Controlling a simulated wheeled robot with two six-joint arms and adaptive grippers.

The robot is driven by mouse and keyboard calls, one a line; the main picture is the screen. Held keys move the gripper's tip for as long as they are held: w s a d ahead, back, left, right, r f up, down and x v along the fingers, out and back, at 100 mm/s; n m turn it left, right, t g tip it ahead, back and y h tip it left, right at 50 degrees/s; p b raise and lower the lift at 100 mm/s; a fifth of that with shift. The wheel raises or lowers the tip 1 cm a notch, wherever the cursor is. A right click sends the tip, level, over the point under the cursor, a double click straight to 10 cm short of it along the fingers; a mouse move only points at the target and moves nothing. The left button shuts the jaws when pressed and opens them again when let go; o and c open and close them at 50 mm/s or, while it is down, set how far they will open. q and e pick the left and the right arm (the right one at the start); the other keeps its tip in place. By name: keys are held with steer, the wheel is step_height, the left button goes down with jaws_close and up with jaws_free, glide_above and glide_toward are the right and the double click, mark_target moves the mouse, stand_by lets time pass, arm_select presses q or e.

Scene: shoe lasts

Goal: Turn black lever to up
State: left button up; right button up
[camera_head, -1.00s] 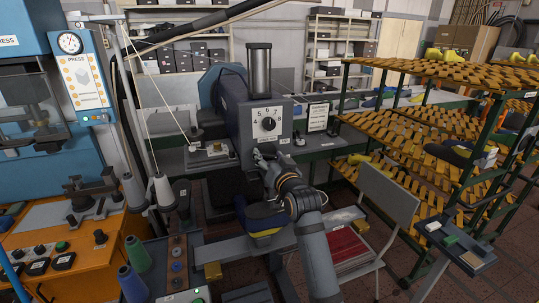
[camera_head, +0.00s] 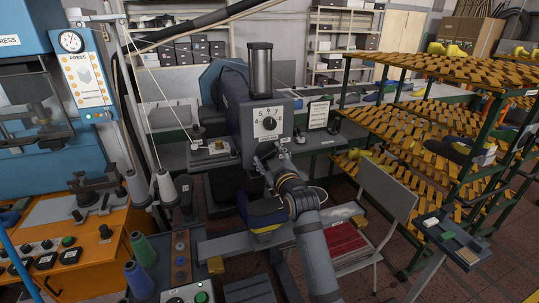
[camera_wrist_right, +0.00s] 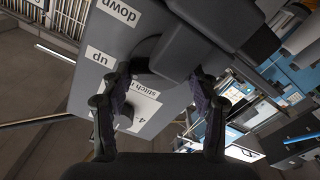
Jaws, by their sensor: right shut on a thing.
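The grey machine (camera_head: 231,108) stands in the middle of the head view. Its numbered dial (camera_head: 269,123) is on the front face. My right gripper (camera_head: 262,152) is just below the dial, against the machine front. In the right wrist view, my right gripper (camera_wrist_right: 162,76) has its two fingers on either side of a dark part, which looks like the black lever (camera_wrist_right: 158,84). The gripper is shut on it. The "up" label (camera_wrist_right: 100,57) is nearer the fingertips than the "down" label (camera_wrist_right: 122,12). The lever's full length and exact angle are hidden. My left gripper is not visible.
A blue press (camera_head: 85,75) and an orange bench (camera_head: 85,253) stand at left, with thread cones (camera_head: 143,249) nearby. A grey chair (camera_head: 385,192) is close right of my arm. A rack with wooden slats (camera_head: 405,130) fills the right side.

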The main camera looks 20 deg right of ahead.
steer(key=shift+n, duration=0.6)
steer(key=o, duration=1.1)
steer(key=shift+o, duration=0.2)
steer(key=shift+s, duration=0.25)
steer(key=s, duration=1.1)
steer(key=shift+s+d, duration=0.15)
steer(key=shift+s, duration=0.05)
